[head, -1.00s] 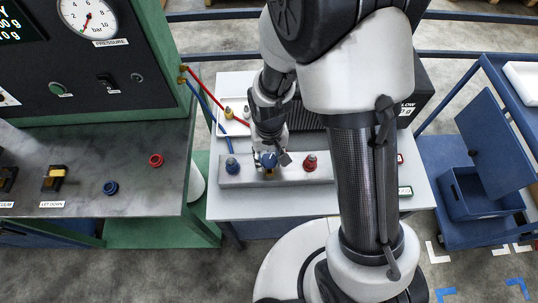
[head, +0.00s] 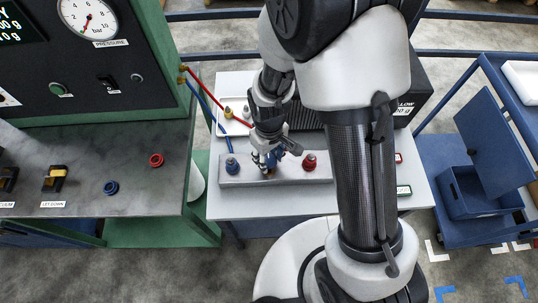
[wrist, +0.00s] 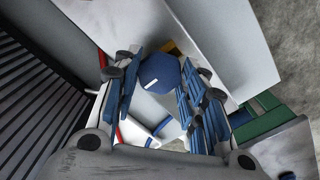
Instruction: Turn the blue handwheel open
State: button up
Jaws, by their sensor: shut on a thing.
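The blue handwheel (wrist: 160,72) sits between my fingers in the wrist view, with a small white mark on its face. My gripper (wrist: 160,84) is shut on it, one blue-padded finger on each side. In the head view my gripper (head: 272,162) is at the middle of the light grey block (head: 240,181) on the white table, mostly covering the handwheel. How far the wheel is turned cannot be told.
A blue-topped fitting (head: 232,165) and a red-topped fitting (head: 310,162) stand on the block to either side. A dark ribbed box (head: 312,116) is behind. Red and blue hoses run from the green bench (head: 165,220) at left.

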jog(key=o, duration=1.1)
jog(key=shift+c, duration=0.2)
notch_tip(320, 180, up, 12)
dwell(0.4)
notch_tip(320, 180, up, 12)
jog(key=m+t, duration=0.3)
jog(key=m, duration=0.1)
send_over(270, 159)
jog(key=s+d, duration=0.6)
jog(key=s+d+r+m+t, duration=0.1)
jog(key=s+d+r+m, duration=0.2)
jog(key=s, duration=0.4)
jog(key=shift+s+d+r+t, duration=0.3)
jog(key=shift+d+r, duration=0.5)
